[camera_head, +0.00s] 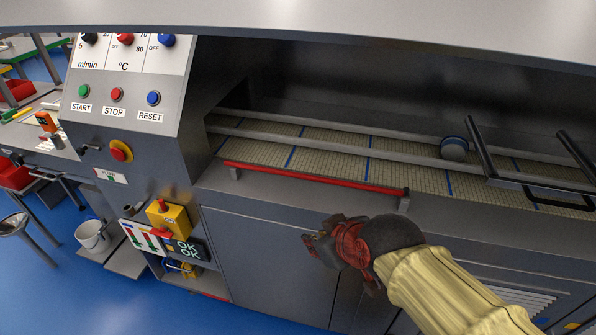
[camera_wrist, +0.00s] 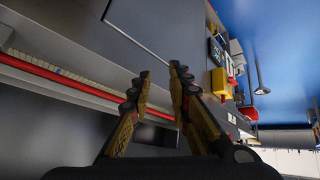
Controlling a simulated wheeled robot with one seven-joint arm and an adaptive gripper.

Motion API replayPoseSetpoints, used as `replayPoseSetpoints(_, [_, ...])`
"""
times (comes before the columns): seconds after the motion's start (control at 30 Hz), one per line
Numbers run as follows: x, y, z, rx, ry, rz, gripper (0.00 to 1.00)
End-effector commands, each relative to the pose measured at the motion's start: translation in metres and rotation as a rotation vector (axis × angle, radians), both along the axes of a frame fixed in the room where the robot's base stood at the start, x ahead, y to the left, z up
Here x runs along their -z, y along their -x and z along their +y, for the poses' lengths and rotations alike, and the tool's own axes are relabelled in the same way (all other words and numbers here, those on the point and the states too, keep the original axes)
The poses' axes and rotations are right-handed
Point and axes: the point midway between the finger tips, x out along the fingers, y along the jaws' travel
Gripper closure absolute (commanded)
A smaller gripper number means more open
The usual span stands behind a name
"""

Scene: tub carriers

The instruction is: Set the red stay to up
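The red stay appears to be the long red rod (camera_head: 315,180) along the front ledge of the conveyor opening. It lies flat, one end by a small grey bracket at left and the other by a grey bracket at right. In the wrist view the red rod (camera_wrist: 55,70) runs across the left side, passing behind my fingers. My gripper (camera_head: 314,240) is in front of the grey cabinet, below the rod and apart from it. In the wrist view my gripper's two dark fingers (camera_wrist: 161,80) stand apart with nothing between them.
A hood overhangs the conveyor belt (camera_head: 330,146). A black-handled frame (camera_head: 530,180) is at right. The control panel (camera_head: 125,85) with buttons is at left. A white bucket (camera_head: 93,236) stands beyond.

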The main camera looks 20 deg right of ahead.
Motion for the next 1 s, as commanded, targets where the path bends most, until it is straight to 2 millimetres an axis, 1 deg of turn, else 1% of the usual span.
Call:
replayPoseSetpoints(0.03, [-0.002, -0.022, 0.008, -0.071, 0.042, -0.054, 0.76])
replayPoseSetpoints(0.1, [-0.004, -0.052, 0.016, -0.162, 0.118, -0.151, 0.72])
replayPoseSetpoints(0.2, [-0.005, -0.09, 0.023, -0.263, 0.252, -0.28, 0.7])
replayPoseSetpoints(0.3, [-0.002, -0.122, 0.024, -0.335, 0.415, -0.397, 0.7])
replayPoseSetpoints(0.4, [0.002, -0.146, 0.019, -0.38, 0.603, -0.489, 0.7])
replayPoseSetpoints(0.5, [0.008, -0.16, 0.011, -0.404, 0.788, -0.547, 0.7])
replayPoseSetpoints(0.6, [0.013, -0.166, 0.003, -0.413, 0.94, -0.575, 0.7])
replayPoseSetpoints(0.7, [0.016, -0.168, -0.003, -0.416, 1.041, -0.585, 0.7])
replayPoseSetpoints(0.87, [0.019, -0.173, -0.007, -0.415, 1.096, -0.588, 0.7])
replayPoseSetpoints(1.0, [0.025, -0.19, -0.009, -0.416, 1.096, -0.588, 0.7])
